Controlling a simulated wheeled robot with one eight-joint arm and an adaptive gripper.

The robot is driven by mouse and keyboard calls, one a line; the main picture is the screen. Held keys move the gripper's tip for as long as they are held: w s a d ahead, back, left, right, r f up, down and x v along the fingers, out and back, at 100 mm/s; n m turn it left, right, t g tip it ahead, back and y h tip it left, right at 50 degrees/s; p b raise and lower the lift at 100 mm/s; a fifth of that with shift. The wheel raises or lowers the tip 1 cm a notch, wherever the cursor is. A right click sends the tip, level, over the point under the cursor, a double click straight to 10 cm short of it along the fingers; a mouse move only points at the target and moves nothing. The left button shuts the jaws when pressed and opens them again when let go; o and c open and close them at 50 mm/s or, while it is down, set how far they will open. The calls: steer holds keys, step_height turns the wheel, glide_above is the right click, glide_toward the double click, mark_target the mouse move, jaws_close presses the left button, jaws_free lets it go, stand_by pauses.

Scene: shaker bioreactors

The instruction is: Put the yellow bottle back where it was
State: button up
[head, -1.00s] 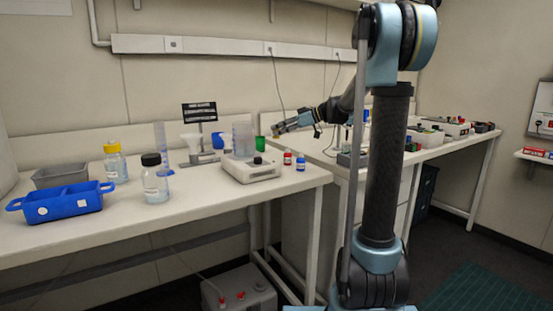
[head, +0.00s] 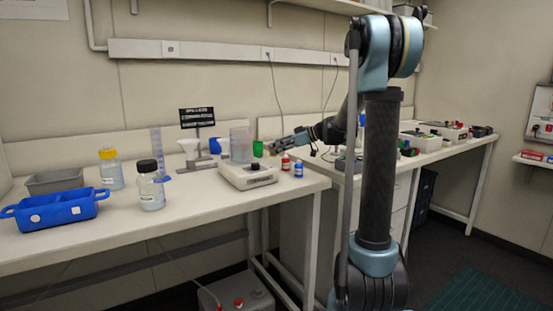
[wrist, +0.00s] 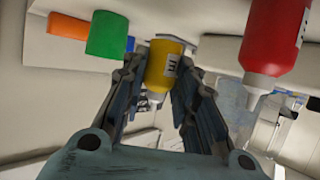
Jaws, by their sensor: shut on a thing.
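The yellow bottle (wrist: 164,66), with a white label and pale nozzle, shows in the wrist view between the two fingers of my gripper (wrist: 158,72), which is shut on it. In the head view my gripper (head: 275,147) is low over the bench, just behind the red bottle (head: 286,163) and the blue bottle (head: 299,169). There the yellow bottle is too small and hidden to make out clearly. The red bottle also shows large in the wrist view (wrist: 276,40), to the right of the yellow one and apart from it.
A green cup (head: 257,148) and a shaker device (head: 247,176) with a clear beaker stand left of my gripper. The wrist view shows a green object (wrist: 108,35) and an orange one (wrist: 68,26). Glass bottles and a blue tray (head: 55,210) stand further left.

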steer(key=shift+f, duration=1.85)
steer(key=o, duration=0.9)
steer(key=shift+f, duration=0.15)
steer(key=v, duration=0.8)
steer(key=shift+s+a, duration=0.1)
step_height(320, 180, up, 8)
steer(key=shift+a+f, duration=0.1)
